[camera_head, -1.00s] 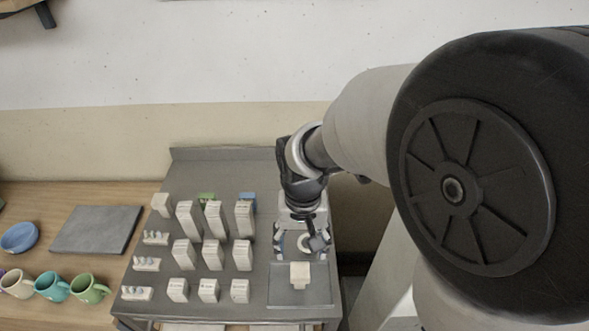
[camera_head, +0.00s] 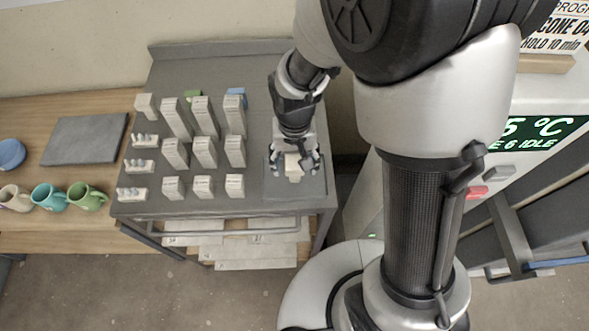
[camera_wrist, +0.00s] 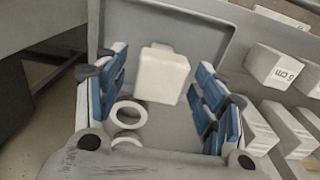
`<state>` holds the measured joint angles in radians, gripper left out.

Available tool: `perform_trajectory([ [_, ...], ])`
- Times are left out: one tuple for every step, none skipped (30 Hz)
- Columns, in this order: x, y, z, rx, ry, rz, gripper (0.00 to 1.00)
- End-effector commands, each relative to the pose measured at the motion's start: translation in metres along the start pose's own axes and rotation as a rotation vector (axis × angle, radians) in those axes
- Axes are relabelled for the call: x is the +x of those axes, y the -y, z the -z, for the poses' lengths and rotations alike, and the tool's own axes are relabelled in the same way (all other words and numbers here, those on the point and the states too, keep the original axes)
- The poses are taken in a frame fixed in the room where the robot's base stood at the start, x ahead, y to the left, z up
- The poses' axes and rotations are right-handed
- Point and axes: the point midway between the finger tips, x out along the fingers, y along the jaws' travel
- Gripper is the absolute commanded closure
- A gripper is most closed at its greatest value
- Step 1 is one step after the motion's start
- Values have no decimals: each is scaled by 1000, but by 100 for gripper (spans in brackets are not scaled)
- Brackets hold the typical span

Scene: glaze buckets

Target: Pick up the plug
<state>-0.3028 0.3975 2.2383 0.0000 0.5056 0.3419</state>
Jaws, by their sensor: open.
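The plug appears to be the off-white block with a narrower end (camera_wrist: 162,74), on the grey tray at the table's right end. In the head view the plug (camera_head: 293,168) shows between the fingers of my gripper (camera_head: 295,163). In the wrist view my gripper (camera_wrist: 160,88) is open, with a blue-padded finger on each side of the plug. Gaps show on both sides and I see no contact. Part of the plug is hidden by the gripper in the head view.
Two white rings (camera_wrist: 128,112) show between the fingers, nearer the wrist. The tray (camera_head: 312,189) has a raised rim. Several labelled white blocks (camera_head: 204,152) stand to the left. Mugs (camera_head: 87,195) and a grey slab (camera_head: 85,140) are farther left on the wooden table.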

Motion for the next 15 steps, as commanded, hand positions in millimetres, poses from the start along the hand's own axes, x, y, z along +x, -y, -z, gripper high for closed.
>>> perform_trajectory([
  [0, 0, 0, 0, 0, 0, 37],
  [-1, 0, 0, 0, 0, 0, 37],
  [-1, 0, 0, 0, 0, 0, 37],
  [-1, 0, 0, 0, 0, 0, 37],
  [-1, 0, 0, 0, 0, 0, 39],
  [-1, 0, 0, 0, 0, 0, 41],
  [-1, 0, 0, 0, 0, 0, 43],
  [-1, 0, 0, 0, 0, 0, 45],
  [-1, 0, 0, 0, 0, 0, 48],
  [-1, 0, 0, 0, 0, 0, 50],
  [-1, 0, 0, 0, 0, 0, 52],
  [-1, 0, 0, 0, 0, 0, 55],
  [-1, 0, 0, 0, 0, 0, 57],
  [-1, 0, 0, 0, 0, 0, 59],
  [-1, 0, 0, 0, 0, 0, 61],
])
